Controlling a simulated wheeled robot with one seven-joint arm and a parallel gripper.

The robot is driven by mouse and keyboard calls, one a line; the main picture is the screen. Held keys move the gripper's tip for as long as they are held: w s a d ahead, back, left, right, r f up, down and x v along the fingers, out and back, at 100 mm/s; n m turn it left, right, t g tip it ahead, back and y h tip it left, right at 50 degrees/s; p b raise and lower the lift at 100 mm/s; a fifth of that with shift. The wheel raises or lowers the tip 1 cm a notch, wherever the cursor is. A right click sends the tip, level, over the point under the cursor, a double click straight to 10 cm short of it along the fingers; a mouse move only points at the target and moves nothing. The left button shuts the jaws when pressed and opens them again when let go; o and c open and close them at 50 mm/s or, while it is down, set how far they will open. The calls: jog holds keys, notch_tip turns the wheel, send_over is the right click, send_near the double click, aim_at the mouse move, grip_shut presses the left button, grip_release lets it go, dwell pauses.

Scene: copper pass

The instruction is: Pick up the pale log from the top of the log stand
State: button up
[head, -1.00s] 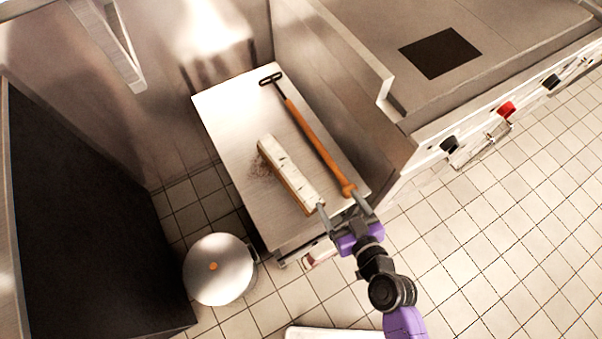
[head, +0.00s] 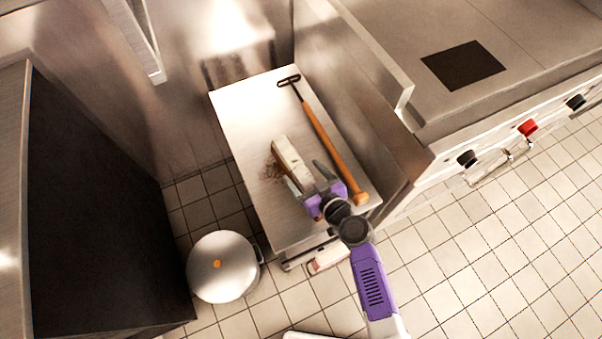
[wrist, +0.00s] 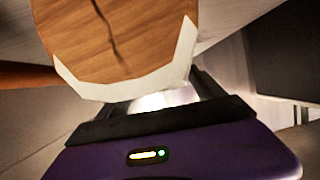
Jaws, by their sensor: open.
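The pale log (head: 287,156) lies lengthwise on the flat metal top of the log stand (head: 240,112). My gripper (head: 306,174) is open over the near part of the log, one finger on each side in the head view. Its body hides the log's near end there. In the wrist view the log's end (wrist: 125,35) is close and large, with a cracked brown cut face and a pale rim. I cannot tell whether the fingers touch the log.
A long tool with an orange handle (head: 327,143) lies right of the log. Dark crumbs (head: 271,168) lie to its left. A metal wall (head: 365,115) borders the stand's right side. A round lidded pot (head: 222,268) stands on the tiled floor at lower left.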

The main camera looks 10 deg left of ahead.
jog(key=shift+x, duration=1.05)
grip_shut()
jog(key=shift+r, duration=0.1)
